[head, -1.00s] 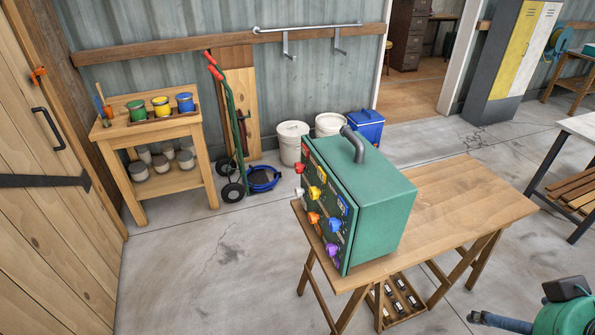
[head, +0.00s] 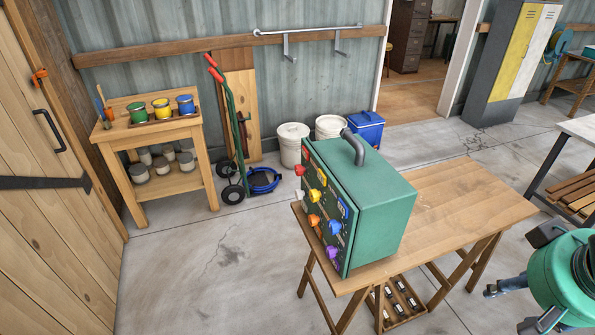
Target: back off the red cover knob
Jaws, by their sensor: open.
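A green box (head: 380,220) with a grey top handle stands on a wooden trestle table. Its front panel faces left and bears several coloured knobs. The red knob (head: 300,170) sticks out near the panel's upper left edge. Its far side and seating are hidden or too small to tell. My gripper (head: 506,308) is at the lower right, past the table's right side, with its fingers apart and nothing seen between them. It is well away from the red knob, with the box between them. Part of it is cut off by the frame's bottom.
The wooden table (head: 450,205) is bare right of the box; a slatted shelf hangs below. Yellow (head: 317,195), orange (head: 313,220) and purple (head: 333,253) knobs sit near the red one. Open floor (head: 220,270) lies left of the panel. A paint stand (head: 125,105) is farther back.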

